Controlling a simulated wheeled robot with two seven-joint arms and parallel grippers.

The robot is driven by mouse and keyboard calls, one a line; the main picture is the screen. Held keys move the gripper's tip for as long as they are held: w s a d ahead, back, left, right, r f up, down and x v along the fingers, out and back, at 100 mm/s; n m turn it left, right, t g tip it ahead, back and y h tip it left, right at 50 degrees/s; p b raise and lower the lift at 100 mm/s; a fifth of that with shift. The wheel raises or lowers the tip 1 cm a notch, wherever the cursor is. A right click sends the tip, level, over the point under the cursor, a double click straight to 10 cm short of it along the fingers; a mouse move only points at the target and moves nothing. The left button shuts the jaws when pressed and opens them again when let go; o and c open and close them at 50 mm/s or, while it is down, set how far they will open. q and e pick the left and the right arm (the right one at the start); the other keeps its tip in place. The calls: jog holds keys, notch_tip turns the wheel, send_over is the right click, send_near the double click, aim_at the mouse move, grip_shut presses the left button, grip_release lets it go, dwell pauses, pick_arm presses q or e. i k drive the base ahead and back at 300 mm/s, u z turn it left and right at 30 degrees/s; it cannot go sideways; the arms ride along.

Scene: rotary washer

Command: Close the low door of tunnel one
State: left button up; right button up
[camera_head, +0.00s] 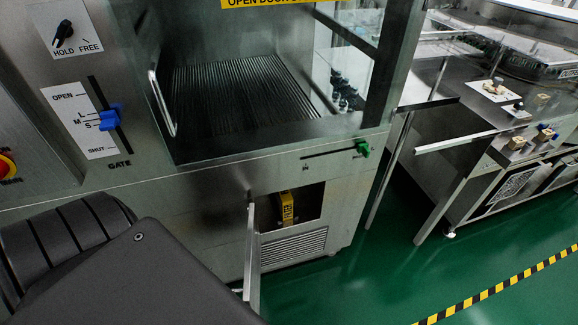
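The low door (252,255) of the steel washer is a thin metal panel seen nearly edge-on. It stands open, swung out from the left side of a low opening (312,202) in the machine's front. A yellow labelled part (287,208) shows inside the opening. Neither gripper shows in the view.
Above the opening are the chamber with its ribbed floor (225,95), a door handle (160,103), a blue gate slider (109,117) and a green slider knob (363,149). A steel bench (470,150) stands at the right. Green floor (400,270) is clear between them.

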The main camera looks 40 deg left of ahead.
aim_at(250, 290)
jog(key=z, duration=0.15)
jog(key=k, duration=1.35)
jog(key=u, duration=0.9)
jog(key=i, duration=0.5)
jog(key=u, duration=0.1)
jog(key=k, duration=0.5)
jog(key=z, duration=1.1)
jog(key=i, duration=0.65)
jog(key=u, duration=1)
